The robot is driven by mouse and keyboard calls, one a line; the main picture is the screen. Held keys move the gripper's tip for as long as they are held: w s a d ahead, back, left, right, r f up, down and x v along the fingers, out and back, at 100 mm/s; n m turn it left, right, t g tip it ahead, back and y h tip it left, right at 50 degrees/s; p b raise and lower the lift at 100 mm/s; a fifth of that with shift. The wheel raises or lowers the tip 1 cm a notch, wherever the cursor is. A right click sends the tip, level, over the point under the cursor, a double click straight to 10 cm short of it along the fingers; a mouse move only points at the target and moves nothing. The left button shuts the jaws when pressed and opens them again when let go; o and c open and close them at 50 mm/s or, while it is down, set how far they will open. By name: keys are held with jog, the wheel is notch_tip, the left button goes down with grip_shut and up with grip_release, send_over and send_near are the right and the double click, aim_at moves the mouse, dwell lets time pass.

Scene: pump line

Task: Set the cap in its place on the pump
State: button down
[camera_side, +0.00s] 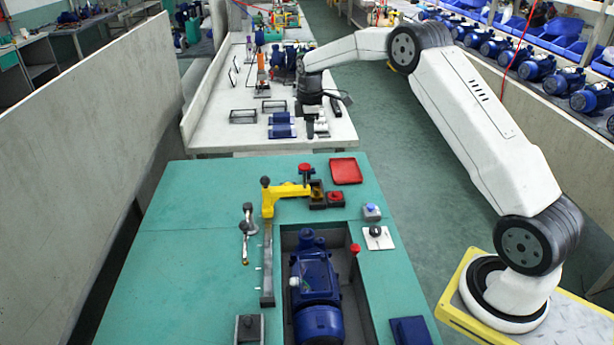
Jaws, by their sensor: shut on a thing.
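A blue pump (315,283) lies in a recess of the green bench in the foreground, well away from my gripper. Where the cap fits on it cannot be made out.
The white table (220,140) also carries black frames (243,117) and blue pumps (284,62). The bench's left side is clear.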

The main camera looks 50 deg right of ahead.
jog(key=s+a, duration=0.1)
jog(key=a, duration=0.1)
jog(key=s+a, duration=0.1)
jog(key=a, duration=0.1)
jog(key=s+a, duration=0.1)
jog(key=a, duration=0.2)
jog(key=shift+s+a+r, duration=0.1)
jog(key=shift+s+r, duration=0.05)
jog(key=shift+s, duration=0.15)
jog(key=s+a, duration=0.6)
jog(key=a, duration=0.1)
send_over(307, 233)
notch_tip(307, 233, down, 12)
jog(key=shift+a+r, duration=0.1)
jog(key=shift+r, duration=0.15)
jog(key=shift+f, duration=0.25)
jog(key=shift+f, duration=2.2)
jog(key=shift+f, duration=0.2)
dwell(0.5)
jog(key=shift+c, duration=2.2)
grip_release()
